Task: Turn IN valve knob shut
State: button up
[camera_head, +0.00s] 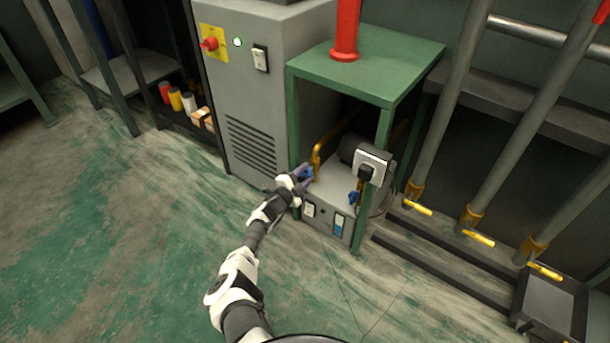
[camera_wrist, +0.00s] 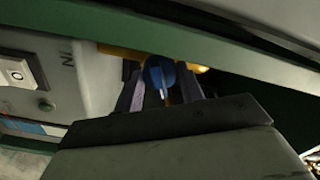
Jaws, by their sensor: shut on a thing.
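The IN valve knob (camera_wrist: 159,72) is blue and sits on a yellow pipe (camera_wrist: 120,50). In the head view the same pipe (camera_head: 317,158) bends up from the left side of a grey machine (camera_head: 337,192), and a bit of the blue knob (camera_head: 307,172) shows there. My gripper (camera_head: 303,178) reaches the knob from the left. In the wrist view its two dark fingers (camera_wrist: 160,88) stand on either side of the knob, shut on it. Lettering reading IN, turned over, shows on the grey panel beside it. How far the knob is turned cannot be told.
A second blue knob (camera_head: 354,197) is at the machine's right, below a grey box (camera_head: 372,163) with a black plug. A green table frame (camera_head: 390,75) stands over the machine, its legs close by. A grey cabinet (camera_head: 250,130) is on the left. The floor in front is open.

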jog(key=shift+n, duration=0.4)
jog(key=o, duration=0.9)
jog(key=shift+o, duration=0.2)
jog(key=shift+s+a+r+p, duration=0.15)
jog(key=shift+s+a+p, duration=0.25)
jog(key=shift+p, duration=0.2)
jog(key=p+v, duration=0.8)
jog(key=v, duration=0.4)
jog(key=shift+s, duration=0.35)
jog(key=shift+a, duration=0.1)
